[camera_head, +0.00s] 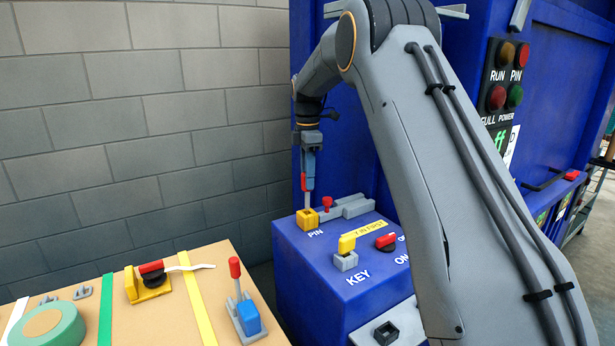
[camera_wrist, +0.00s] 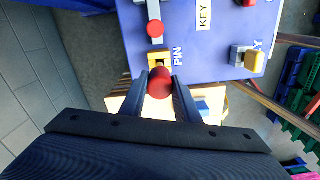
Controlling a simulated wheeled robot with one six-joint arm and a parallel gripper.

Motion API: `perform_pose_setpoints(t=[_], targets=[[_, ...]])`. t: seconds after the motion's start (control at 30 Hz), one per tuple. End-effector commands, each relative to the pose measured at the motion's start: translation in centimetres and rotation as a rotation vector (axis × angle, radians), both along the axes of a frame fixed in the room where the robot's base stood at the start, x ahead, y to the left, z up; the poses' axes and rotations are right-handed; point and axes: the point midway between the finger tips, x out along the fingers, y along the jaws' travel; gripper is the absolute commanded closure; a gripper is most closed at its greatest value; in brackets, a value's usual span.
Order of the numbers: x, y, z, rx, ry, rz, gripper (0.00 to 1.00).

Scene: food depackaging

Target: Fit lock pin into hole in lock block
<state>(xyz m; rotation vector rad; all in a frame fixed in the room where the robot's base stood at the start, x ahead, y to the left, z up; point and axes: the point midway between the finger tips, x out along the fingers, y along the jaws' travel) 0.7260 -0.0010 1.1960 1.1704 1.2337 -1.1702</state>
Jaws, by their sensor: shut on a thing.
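The lock pin (camera_wrist: 160,82) has a round red head. My gripper (camera_head: 307,178) is shut on it, one finger on each side in the wrist view. The pin hangs about upright over the yellow lock block (camera_head: 307,219), which stands by the word PIN on the blue cabinet's top. The block also shows in the wrist view (camera_wrist: 158,59), just beyond the red head, which hides part of it. The pin's lower end is at or just above the block's top; I cannot tell whether it is in the hole.
A grey sliding bolt (camera_head: 348,208) with a red knob (camera_head: 327,203) is close beside the block. The yellow key (camera_head: 347,244) and a red switch (camera_head: 386,241) are to the right. A tan table (camera_head: 175,325) with fixtures is at lower left. A brick wall (camera_head: 150,110) is behind.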

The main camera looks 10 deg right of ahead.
Motion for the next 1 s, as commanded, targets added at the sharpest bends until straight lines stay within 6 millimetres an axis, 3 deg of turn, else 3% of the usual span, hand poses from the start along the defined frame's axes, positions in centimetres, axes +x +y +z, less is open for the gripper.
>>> perform_pose_setpoints(t=[1.0], targets=[[0.0, 0.0, -1.8, 0.000, 0.000, 0.000, 0.96]])
